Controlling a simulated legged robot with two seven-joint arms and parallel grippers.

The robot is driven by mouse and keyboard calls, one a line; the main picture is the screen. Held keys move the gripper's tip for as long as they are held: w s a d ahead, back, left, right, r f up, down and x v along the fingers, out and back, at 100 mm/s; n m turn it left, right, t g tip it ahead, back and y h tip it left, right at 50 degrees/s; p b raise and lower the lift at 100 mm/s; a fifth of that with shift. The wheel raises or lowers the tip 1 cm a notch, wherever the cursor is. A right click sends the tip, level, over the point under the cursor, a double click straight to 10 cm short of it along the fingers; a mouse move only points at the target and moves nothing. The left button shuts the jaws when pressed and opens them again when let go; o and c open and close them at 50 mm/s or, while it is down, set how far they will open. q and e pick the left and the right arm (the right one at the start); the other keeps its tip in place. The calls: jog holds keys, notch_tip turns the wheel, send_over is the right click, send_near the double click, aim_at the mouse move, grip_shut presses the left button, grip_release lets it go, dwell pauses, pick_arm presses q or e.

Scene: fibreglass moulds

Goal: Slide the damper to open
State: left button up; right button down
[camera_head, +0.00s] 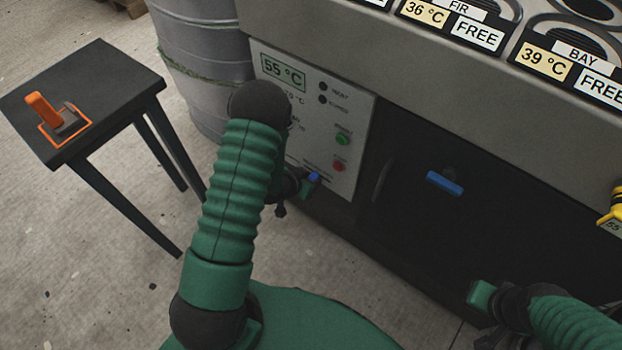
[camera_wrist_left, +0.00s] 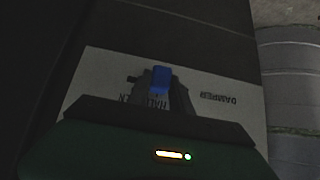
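The damper's small blue knob (camera_head: 313,177) sits low on the pale control panel (camera_head: 345,120), at the fingertips of my left gripper (camera_head: 298,188). In the left wrist view the blue knob (camera_wrist_left: 161,76) shows at the dark fingertips (camera_wrist_left: 160,90), in front of a pale plate (camera_wrist_left: 225,88) with upside-down DAMPER lettering. Whether the fingers are closed on the knob is unclear. My left arm hides part of the panel and gripper. My right arm shows at the lower right, with its hand (camera_head: 484,296) well away from the panel; its finger state is unclear.
A black side table (camera_head: 95,75) with an orange-handled tool (camera_head: 45,112) stands left. A grey drum (camera_head: 200,65) is beside the panel. A dark front with a blue handle (camera_head: 445,183) lies right of it. A yellow object (camera_head: 614,208) is at the right edge.

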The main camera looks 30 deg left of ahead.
pick_arm(q)
jog(key=shift+a, duration=0.1)
grip_shut()
jog(key=shift+f, duration=0.1)
dwell(0.8)
